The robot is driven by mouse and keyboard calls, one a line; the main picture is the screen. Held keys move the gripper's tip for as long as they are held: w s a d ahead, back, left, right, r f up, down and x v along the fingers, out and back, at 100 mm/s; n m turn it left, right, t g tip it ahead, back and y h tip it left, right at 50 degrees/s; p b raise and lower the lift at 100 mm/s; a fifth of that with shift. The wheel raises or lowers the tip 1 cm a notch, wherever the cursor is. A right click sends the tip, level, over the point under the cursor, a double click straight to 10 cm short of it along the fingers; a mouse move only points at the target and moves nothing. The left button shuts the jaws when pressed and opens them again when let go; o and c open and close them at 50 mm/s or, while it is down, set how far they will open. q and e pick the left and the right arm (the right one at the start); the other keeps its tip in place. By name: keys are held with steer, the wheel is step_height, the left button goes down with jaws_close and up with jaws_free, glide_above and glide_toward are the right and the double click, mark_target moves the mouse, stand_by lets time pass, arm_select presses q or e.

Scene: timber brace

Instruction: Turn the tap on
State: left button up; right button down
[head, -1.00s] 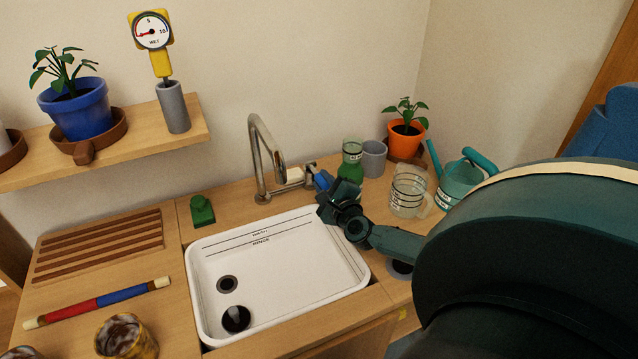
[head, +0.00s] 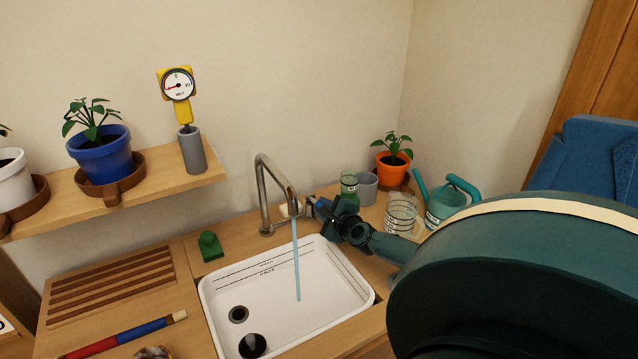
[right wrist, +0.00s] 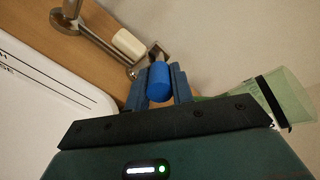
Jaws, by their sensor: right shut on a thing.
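The metal tap (head: 264,195) stands behind the white sink (head: 215,300), and a thin blue stream of water (head: 296,260) falls from its spout into the basin. My right gripper (head: 328,211) is at the tap's right side. In the right wrist view my right gripper (right wrist: 160,84) is shut on the blue tap handle (right wrist: 159,82), with one finger on each side of it. Part of the tap's metal body (right wrist: 92,35) also shows there. My left gripper is not in view.
A green block (head: 209,246) sits left of the sink. A shelf with potted plants is above left.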

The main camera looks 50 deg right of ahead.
stand_by(0.3)
steer(key=c, duration=1.2)
jaws_free()
steer(key=shift+s+a+r+p, duration=0.2)
steer(key=shift+s+p, duration=0.15)
steer(key=shift+s, duration=0.15)
arm_select(q)
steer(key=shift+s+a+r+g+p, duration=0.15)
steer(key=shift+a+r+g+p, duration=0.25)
steer(key=shift+p, duration=0.75)
arm_select(e)
steer(key=v, duration=1.2)
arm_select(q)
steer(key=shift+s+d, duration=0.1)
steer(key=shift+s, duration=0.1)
arm_select(e)
steer(key=shift+s, duration=0.1)
